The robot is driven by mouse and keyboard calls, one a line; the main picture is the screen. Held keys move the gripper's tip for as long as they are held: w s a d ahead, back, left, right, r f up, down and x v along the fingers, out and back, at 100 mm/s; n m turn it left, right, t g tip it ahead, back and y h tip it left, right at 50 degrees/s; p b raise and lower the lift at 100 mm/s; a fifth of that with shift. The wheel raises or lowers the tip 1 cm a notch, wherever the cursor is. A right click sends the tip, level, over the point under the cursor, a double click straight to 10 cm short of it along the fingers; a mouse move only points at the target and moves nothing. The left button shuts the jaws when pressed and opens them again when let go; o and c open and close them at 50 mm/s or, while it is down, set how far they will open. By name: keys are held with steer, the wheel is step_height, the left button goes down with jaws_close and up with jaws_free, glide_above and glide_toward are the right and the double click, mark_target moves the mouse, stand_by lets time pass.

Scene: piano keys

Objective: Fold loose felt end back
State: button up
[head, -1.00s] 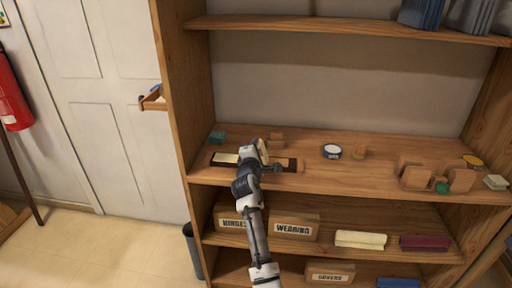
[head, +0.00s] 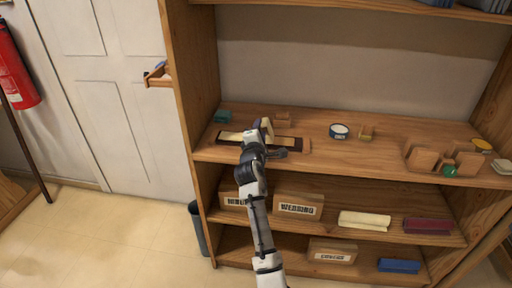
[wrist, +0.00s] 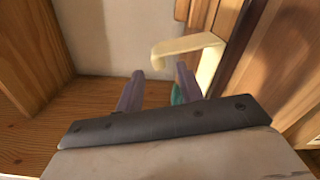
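A cream felt strip (head: 231,136) lies along a dark, narrow board (head: 222,144) on the middle shelf. Its loose end (head: 266,127) stands up from the board beside my gripper in the head view. In the wrist view the felt (wrist: 207,68) rises and bends over to the left at its top, just right of my right finger. My gripper (wrist: 159,74) is open, with a clear gap between its two fingers and no felt seen between them. My wrist hides part of the board in the head view.
A teal block (head: 222,116) and a small wooden block (head: 283,117) stand behind the board. A round tin (head: 339,131) and several wooden blocks (head: 423,159) are further right. The shelf's left side panel (head: 190,75) is close to the board.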

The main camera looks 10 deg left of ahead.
steer(key=s+b, duration=0.2)
steer(key=s, duration=0.8)
steer(key=shift+s, duration=0.15)
